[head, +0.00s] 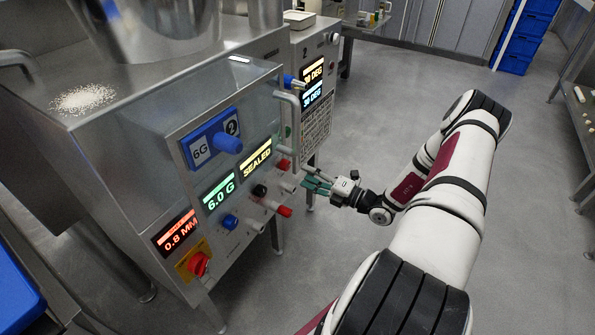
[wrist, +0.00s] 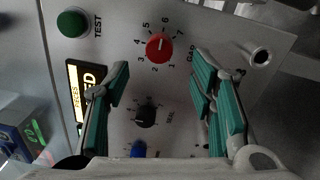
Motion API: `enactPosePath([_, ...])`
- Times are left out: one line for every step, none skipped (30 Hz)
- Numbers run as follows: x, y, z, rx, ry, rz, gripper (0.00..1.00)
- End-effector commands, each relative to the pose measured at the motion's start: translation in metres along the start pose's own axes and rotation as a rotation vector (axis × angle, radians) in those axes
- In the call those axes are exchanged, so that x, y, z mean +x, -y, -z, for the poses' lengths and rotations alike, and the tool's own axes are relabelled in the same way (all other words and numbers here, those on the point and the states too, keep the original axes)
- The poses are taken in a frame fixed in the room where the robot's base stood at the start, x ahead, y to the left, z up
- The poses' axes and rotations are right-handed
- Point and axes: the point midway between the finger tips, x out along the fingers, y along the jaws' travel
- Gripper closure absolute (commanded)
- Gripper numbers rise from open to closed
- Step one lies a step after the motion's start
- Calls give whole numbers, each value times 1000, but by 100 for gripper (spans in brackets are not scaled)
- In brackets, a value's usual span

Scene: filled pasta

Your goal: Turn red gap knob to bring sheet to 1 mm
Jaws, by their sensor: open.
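The red gap knob (wrist: 158,47) sits on the metal panel in the wrist view, ringed by numbers, with the word GAP to its right. A pale mark on it points upward in the picture, roughly between 5 and 6. In the head view the knob (head: 284,164) is small, at the panel's right side. The red display (head: 175,233) reads 0.8 MM. My gripper (wrist: 160,75) is open, its teal fingers spread to either side and below the knob in the picture, with nothing between the tips. In the head view my gripper (head: 312,184) is just right of the panel.
A black SEAL knob (wrist: 146,115) and a blue knob (wrist: 138,148) lie below the red one in the wrist view. A green TEST button (wrist: 72,24) is upper left. A red stop button (head: 199,263) and a metal handle (head: 287,103) project from the machine. Floor is clear behind my arm.

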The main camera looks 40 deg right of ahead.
Motion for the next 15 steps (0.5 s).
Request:
enactPosePath([-11,0,-1,0,2,2,50])
enactPosePath([-17,0,-1,0,2,2,50])
enactPosePath([-24,0,-1,0,3,2,50])
enactPosePath([-29,0,-1,0,2,2,50])
enactPosePath([-34,0,-1,0,2,1,50])
enactPosePath([-39,0,-1,0,2,1,50])
enactPosePath([-42,0,-1,1,2,2,50])
enactPosePath([-46,0,0,1,1,2,50])
enactPosePath([-49,0,0,1,1,1,50])
enactPosePath([-51,0,0,1,1,1,50])
enactPosePath([-53,0,0,1,1,0,50])
enactPosePath([-54,0,0,1,1,0,50])
enactPosePath([-55,0,0,1,1,0,50])
enactPosePath([-56,0,0,1,0,0,50])
enactPosePath([-56,0,0,1,0,0,50])
